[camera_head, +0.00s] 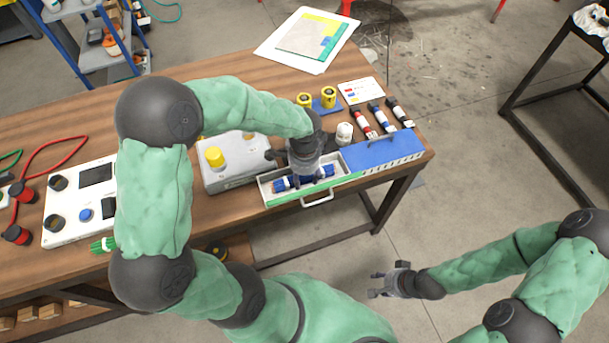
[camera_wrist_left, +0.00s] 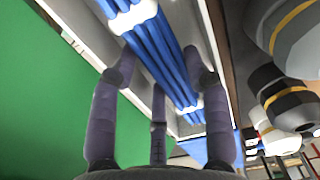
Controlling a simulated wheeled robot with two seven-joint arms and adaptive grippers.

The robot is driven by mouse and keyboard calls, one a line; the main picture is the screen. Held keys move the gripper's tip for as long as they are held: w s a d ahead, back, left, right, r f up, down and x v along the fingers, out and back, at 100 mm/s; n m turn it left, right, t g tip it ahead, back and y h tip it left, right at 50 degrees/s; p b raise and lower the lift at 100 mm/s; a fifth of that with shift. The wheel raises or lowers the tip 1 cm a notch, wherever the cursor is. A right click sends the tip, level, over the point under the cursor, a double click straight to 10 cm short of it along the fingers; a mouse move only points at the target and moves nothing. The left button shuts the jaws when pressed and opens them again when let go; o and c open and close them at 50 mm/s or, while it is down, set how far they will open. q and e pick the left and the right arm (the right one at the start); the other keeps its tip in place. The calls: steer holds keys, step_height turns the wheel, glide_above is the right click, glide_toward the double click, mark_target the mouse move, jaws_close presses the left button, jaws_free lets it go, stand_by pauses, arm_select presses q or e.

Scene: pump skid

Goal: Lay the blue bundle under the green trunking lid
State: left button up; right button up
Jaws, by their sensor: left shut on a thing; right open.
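The blue bundle (camera_head: 281,185) is a set of blue cables with white ties. It lies lengthwise in the open left part of the white trunking. My left gripper (camera_head: 303,179) points down into that channel and is shut on the bundle. In the left wrist view the bundle (camera_wrist_left: 165,55) runs between the fingers (camera_wrist_left: 160,80). The green trunking lid (camera_wrist_left: 40,100) stands open beside the bundle in that view. In the head view only a narrow green strip of the lid (camera_head: 290,199) shows at the front edge, by a white handle. My right gripper (camera_head: 385,284) is open and empty, off the table's front.
A blue lid (camera_head: 381,151) covers the trunking's right part. A grey box with a yellow button (camera_head: 214,157) stands at the left. Yellow fittings (camera_head: 329,96), a white cap (camera_head: 344,131) and several dark-ended connectors (camera_head: 379,117) stand close behind the trunking.

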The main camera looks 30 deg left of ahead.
arm_select(q)
steer(key=shift+f, duration=0.4)
steer(key=o, duration=1.1)
steer(key=shift+w+r, duration=0.1)
steer(key=shift+r, duration=0.55)
step_height(320, 180, up, 11)
steer(key=shift+f, duration=0.2)
